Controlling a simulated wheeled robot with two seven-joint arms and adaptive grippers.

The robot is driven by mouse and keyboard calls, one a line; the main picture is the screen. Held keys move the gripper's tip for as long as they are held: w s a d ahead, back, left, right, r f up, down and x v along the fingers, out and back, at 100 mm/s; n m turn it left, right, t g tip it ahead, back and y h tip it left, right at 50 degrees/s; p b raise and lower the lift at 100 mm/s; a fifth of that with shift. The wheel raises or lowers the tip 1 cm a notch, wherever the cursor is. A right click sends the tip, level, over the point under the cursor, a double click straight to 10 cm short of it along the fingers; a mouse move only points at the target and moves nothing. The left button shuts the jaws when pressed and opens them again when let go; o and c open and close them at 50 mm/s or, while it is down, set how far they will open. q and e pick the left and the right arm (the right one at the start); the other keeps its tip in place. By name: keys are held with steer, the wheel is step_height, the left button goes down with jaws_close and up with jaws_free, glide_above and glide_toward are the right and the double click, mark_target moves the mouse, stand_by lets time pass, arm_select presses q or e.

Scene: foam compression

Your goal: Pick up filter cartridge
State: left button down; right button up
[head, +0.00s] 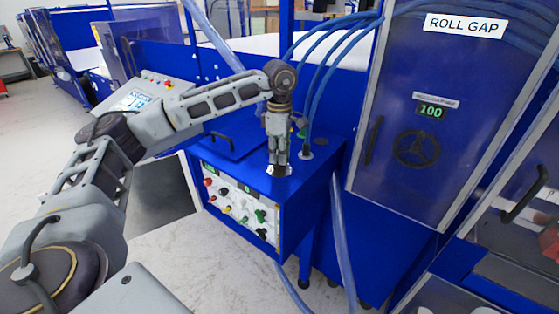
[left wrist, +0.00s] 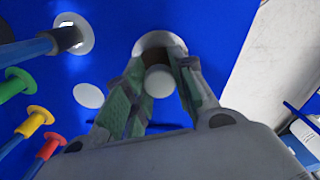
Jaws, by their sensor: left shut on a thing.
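My left gripper (head: 278,160) points straight down at the top of the blue cabinet (head: 309,184), near its front edge. In the left wrist view its two green-padded fingers (left wrist: 158,95) are closed around the filter cartridge (left wrist: 159,82), of which a round white end shows. Just beyond it is a pale ring (left wrist: 150,42) around a dark opening in the blue top. I cannot tell whether the cartridge is still inside the opening. In the head view the fingers hide the cartridge. My right gripper is in neither view.
Blue hoses (head: 318,90) rise from fittings behind the gripper. Colored fittings, green (left wrist: 33,122), yellow and red, stand close by in the left wrist view. The cabinet front carries knobs and displays (head: 239,203). A tall "ROLL GAP" panel (head: 428,110) with a handwheel stands right.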

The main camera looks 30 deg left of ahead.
arm_select(q)
step_height(320, 180, up, 8)
steer(key=shift+r+b, duration=0.15)
steer(key=shift+b, duration=0.45)
step_height(320, 180, up, 7)
steer(key=p, duration=0.1)
steer(key=shift+p, duration=0.4)
stand_by(0.4)
